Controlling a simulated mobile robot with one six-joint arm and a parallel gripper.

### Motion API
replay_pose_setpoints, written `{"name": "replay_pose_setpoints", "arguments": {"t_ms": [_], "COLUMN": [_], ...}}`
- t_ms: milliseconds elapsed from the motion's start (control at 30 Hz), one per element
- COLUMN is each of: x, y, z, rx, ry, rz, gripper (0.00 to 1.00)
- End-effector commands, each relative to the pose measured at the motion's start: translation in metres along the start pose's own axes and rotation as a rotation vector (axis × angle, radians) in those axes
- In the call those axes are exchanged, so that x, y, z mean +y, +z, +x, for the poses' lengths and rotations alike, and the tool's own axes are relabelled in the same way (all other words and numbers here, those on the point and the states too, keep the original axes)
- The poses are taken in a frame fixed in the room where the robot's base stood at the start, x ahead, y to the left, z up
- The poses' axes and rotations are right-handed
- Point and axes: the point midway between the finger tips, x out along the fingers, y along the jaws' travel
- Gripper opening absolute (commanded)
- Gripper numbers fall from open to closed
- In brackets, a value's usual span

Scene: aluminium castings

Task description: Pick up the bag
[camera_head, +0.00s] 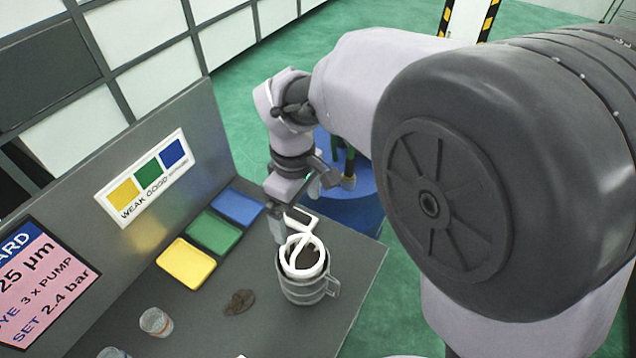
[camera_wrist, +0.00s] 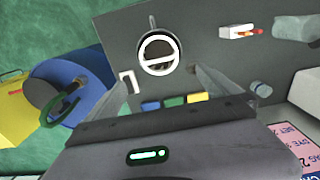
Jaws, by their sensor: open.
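A metal mug-like vessel (camera_head: 308,291) with a side handle stands near the table's right edge. In it sits what looks like the bag, a white ring with a bar across it (camera_head: 292,265) and dark stuff inside. In the wrist view the white-ringed bag (camera_wrist: 159,68) shows from above, with the vessel's handle (camera_wrist: 152,22) beyond it. My gripper (camera_head: 296,213) is open and empty, just behind and above the vessel. In the wrist view my gripper (camera_wrist: 162,76) has its fingers spread to either side of the bag's near side, touching nothing that I can make out.
Yellow (camera_head: 186,263), green (camera_head: 214,231) and blue (camera_head: 238,205) trays lie left of the vessel. A brown lump (camera_head: 239,302) and a clear cup (camera_head: 156,322) are nearer. A white frame (camera_wrist: 128,82) lies close to my gripper. A blue drum (camera_head: 345,179) stands beyond the table.

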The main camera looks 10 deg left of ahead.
Motion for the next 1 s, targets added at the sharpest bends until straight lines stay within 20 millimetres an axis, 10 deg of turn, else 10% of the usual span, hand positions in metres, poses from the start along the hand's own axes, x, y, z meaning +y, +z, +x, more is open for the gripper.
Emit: {"name": "replay_pose_setpoints", "arguments": {"t_ms": [200, 600, 900, 1000], "x": [0.000, 0.004, 0.004, 0.004], "y": [0.001, 0.000, -0.001, -0.001], "z": [0.070, 0.137, 0.147, 0.147], "rx": [-0.002, -0.001, 0.002, 0.002], "ry": [-0.002, -0.002, 0.000, 0.000], "rz": [0.001, 0.004, 0.003, 0.003], "gripper": [1.00, 1.00, 1.00, 0.84]}}
